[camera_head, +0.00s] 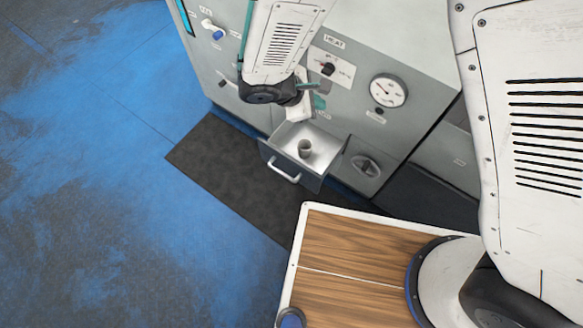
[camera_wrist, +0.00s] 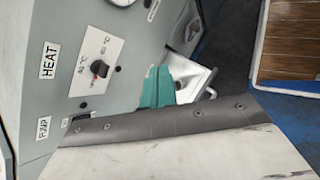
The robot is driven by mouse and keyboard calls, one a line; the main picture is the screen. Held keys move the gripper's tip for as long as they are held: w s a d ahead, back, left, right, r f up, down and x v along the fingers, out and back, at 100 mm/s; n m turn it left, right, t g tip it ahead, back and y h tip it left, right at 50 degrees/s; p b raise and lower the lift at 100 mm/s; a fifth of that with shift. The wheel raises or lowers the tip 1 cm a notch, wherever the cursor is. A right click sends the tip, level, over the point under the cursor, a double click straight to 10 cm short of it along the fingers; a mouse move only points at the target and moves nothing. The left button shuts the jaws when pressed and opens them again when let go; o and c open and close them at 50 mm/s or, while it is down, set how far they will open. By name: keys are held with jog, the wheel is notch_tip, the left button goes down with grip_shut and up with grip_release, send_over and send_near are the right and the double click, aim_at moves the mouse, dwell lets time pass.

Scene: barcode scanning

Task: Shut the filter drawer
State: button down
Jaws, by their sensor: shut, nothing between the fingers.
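The filter drawer (camera_head: 277,163) stands pulled open from the lower front of the grey machine, with a pale handle (camera_head: 284,173) on its front. A small grey cup (camera_head: 305,149) is inside it. My gripper (camera_head: 319,102), with teal fingertips, is shut and empty. It is near the machine's panel, above and behind the open drawer in the head view, apart from the handle. In the wrist view the teal fingers (camera_wrist: 157,88) show beside part of the drawer (camera_wrist: 197,83), and hide some of it.
The machine's panel carries a HEAT knob (camera_head: 328,69), a round gauge (camera_head: 388,90), and a blue-and-white control (camera_head: 213,30). A dark mat (camera_head: 225,170) lies in front. The blue floor to the left is clear.

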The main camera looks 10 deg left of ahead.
jog(key=s+a+f+n+t+y, duration=0.1)
jog(key=s+a+f+n, duration=0.3)
jog(key=f, duration=0.4)
jog(key=s+a+f+n+t+y, duration=0.1)
jog(key=s+a+f+n, duration=0.15)
jog(key=s+f, duration=0.45)
jog(key=s+a+f+n+t+y, duration=0.1)
jog(key=s+a+f+n, duration=0.3)
jog(key=f, duration=0.6)
send_near(296, 166)
notch_tip(296, 166, down, 4)
jog(key=w, duration=0.1)
jog(key=w+d, duration=0.1)
jog(key=shift+w+d+r, duration=0.15)
jog(key=shift+w+d, duration=0.1)
jog(key=shift+w, duration=0.15)
jog(key=shift+w+d, duration=0.15)
jog(key=shift+w, duration=0.25)
jog(key=shift+w+n, duration=0.1)
jog(key=shift+n, duration=0.15)
